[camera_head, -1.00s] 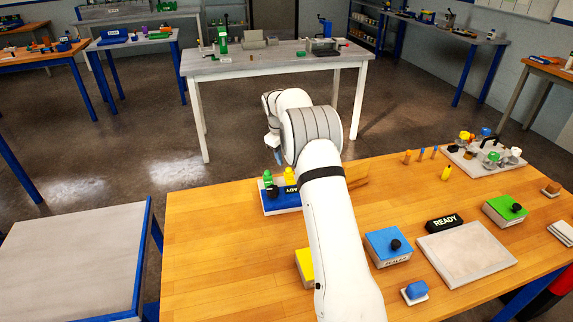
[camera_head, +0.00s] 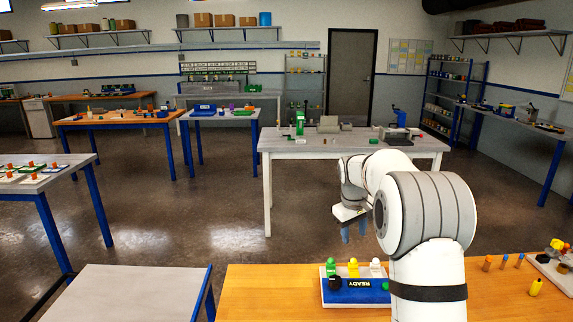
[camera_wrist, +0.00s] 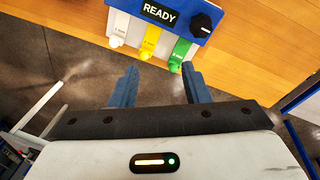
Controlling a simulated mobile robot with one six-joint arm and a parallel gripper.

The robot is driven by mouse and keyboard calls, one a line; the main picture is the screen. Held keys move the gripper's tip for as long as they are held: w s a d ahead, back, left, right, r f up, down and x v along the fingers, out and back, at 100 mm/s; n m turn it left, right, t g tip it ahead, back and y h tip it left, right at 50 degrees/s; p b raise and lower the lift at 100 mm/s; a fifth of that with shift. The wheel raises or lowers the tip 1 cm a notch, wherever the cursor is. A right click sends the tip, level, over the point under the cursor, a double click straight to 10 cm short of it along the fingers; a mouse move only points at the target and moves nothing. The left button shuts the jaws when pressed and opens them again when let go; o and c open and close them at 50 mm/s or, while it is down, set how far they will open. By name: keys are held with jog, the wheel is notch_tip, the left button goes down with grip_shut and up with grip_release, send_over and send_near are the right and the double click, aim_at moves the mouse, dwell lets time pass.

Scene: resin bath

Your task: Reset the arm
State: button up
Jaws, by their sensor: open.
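My white arm reaches over the wooden bench from the lower right in the head view. My gripper (camera_head: 353,230) hangs beyond the bench's far edge, its blue fingers pointing down. In the wrist view my gripper (camera_wrist: 159,88) has its two blue fingers apart with nothing between them. The same box (camera_wrist: 187,8) shows at the top of the wrist view with a black knob.
The wooden bench (camera_head: 262,290) is partly hidden by my arm. A grey side table (camera_head: 140,292) stands to its left. A grey-topped table (camera_head: 330,143) with equipment stands across open floor (camera_head: 170,220). Small orange and blue pegs (camera_head: 503,259) stand at right.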

jog(key=s+a+r+m+t, duration=0.1)
jog(key=s+a+r, duration=0.15)
jog(key=s, duration=0.75)
jog(key=s+a+r+m, duration=0.1)
jog(key=s+r, duration=0.3)
jog(key=s, duration=0.6)
jog(key=s+a+f+m, duration=0.1)
jog(key=s+f, duration=0.1)
jog(key=s, duration=0.7)
jog(key=s+f+m+y, duration=0.1)
jog(key=s+f, duration=0.1)
jog(key=s, duration=0.7)
jog(key=shift+a+m+t, duration=0.3)
jog(key=shift+a, duration=0.05)
